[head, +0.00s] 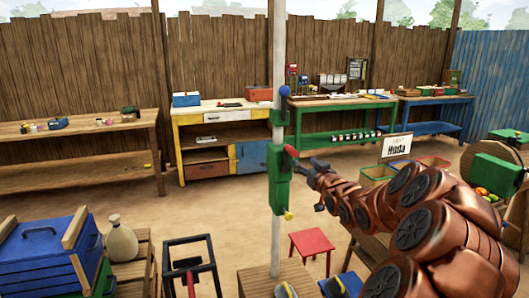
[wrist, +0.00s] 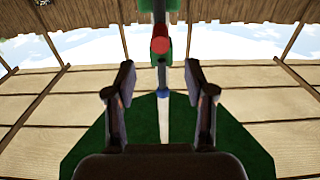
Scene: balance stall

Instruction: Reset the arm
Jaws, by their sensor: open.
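My copper-coloured arm reaches in from the right in the head view. My gripper (head: 312,172) is beside a green block (head: 278,180) on an upright grey pole (head: 278,60). A red knob (head: 291,151) sits on the block close to the gripper; I cannot tell from this view if they touch. A dark lever with a blue ball (head: 284,91) rises above it. In the wrist view my gripper (wrist: 160,76) is open, with its two fingers apart and nothing held between them. The red knob (wrist: 160,45) shows beyond the fingertips.
A red stool (head: 312,242), a black frame stand (head: 188,265) and a blue crate (head: 45,245) stand in front. A wooden bench (head: 80,135), a yellow bench (head: 190,120) and a green bench (head: 330,107) line the fence. Bare ground lies between.

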